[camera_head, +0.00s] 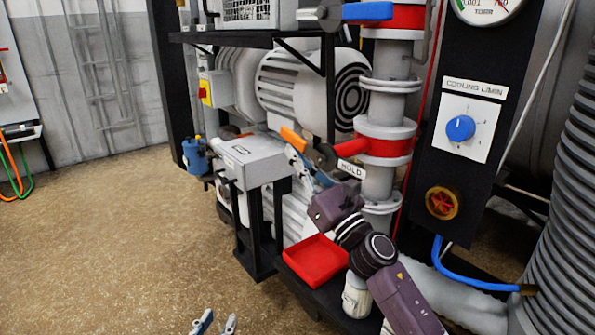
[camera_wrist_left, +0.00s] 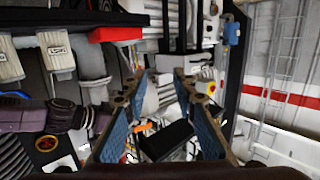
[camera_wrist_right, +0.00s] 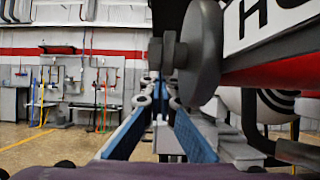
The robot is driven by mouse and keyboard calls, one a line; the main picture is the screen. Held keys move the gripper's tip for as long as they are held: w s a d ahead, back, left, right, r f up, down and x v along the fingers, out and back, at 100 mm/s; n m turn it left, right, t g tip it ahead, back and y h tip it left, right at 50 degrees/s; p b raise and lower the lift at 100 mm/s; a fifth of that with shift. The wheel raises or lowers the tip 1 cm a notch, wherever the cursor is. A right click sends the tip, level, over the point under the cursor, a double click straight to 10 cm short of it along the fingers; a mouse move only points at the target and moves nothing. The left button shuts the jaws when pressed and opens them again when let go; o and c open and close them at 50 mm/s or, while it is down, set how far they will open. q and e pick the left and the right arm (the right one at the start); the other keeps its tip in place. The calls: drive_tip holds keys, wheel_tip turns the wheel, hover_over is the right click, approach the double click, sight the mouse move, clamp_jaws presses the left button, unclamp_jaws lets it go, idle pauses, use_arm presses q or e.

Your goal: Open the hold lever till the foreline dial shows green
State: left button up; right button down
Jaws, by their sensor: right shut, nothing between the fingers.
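The hold lever has an orange handle (camera_head: 293,139) that points up and left from the red valve body (camera_head: 383,146) on the grey pipe. The HOLD label (camera_head: 351,169) sits beside it, and part of it shows in the right wrist view (camera_wrist_right: 262,20). My right gripper (camera_head: 297,163) is shut and empty, just below the handle; contact cannot be told. A grey round valve part (camera_wrist_right: 198,55) is close to its fingers. A dial marked TORR (camera_head: 487,6) is cut off at the top, its needle unclear. My left gripper (camera_head: 214,323) is open and empty, low over the floor.
A blue-handled valve (camera_head: 367,11) is above on the same pipe. A grey box (camera_head: 247,160) on a stand and a red tray (camera_head: 315,261) are near my right arm. A blue knob panel (camera_head: 461,128) is at right. The floor at left is clear.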

drive_tip(key=shift+r+b, duration=0.1)
drive_tip(key=shift+b, duration=0.6)
drive_tip(key=shift+r, duration=0.1)
use_arm(q)
wheel_tip(320, 180, up, 8)
drive_tip(key=d+t+h, duration=0.1)
drive_tip(key=t, duration=0.3)
use_arm(e)
drive_tip(key=v, duration=0.7)
drive_tip(key=shift+f, duration=0.3)
drive_tip(key=shift+s+d, duration=0.1)
drive_tip(key=shift+s, duration=0.05)
